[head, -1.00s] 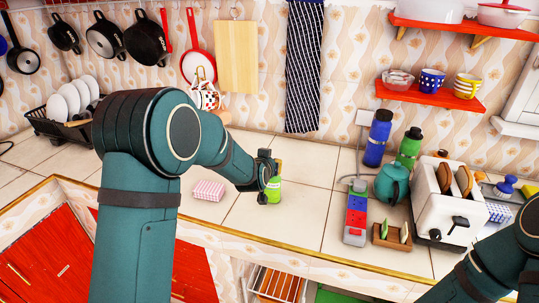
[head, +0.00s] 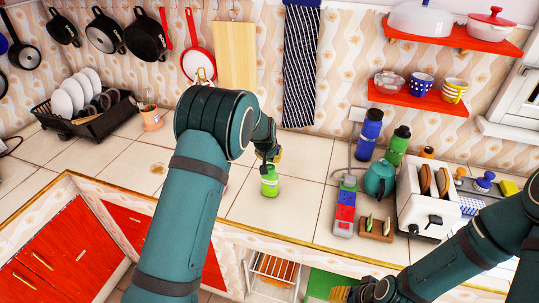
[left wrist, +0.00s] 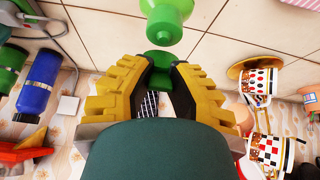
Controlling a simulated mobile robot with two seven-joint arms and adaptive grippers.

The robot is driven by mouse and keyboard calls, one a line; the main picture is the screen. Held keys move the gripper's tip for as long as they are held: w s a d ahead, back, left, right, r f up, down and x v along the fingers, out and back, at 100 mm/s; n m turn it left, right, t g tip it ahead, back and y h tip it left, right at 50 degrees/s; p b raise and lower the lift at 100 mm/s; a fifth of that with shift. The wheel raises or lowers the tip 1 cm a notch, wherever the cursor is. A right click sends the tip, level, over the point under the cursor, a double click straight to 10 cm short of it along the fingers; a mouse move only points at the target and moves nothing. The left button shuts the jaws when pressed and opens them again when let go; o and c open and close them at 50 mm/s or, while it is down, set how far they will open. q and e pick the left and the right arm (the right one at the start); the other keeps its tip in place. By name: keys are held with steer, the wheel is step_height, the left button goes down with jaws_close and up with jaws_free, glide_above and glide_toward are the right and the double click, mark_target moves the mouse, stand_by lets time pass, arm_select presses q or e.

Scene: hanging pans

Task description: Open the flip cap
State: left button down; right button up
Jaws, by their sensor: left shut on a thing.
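A small green bottle (head: 270,183) stands upright on the tiled counter in the head view. My left gripper (head: 267,157) is just above it, at its top. In the left wrist view the bottle's green body (left wrist: 168,18) is at the top edge. A smaller green piece (left wrist: 160,61), seemingly the flip cap, lies between the yellow-padded fingers of my left gripper (left wrist: 160,72), which is shut on it. I cannot tell whether the cap is still joined to the bottle. My right gripper (head: 343,294) is low at the bottom edge; its fingers are not clear.
A dish rack (head: 90,122) is far left. The counter left of the green bottle is largely clear.

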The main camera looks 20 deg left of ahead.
arm_select(q)
steer(key=shift+g, duration=0.3)
steer(key=c, duration=0.8)
jaws_free()
steer(key=v, duration=1.2)
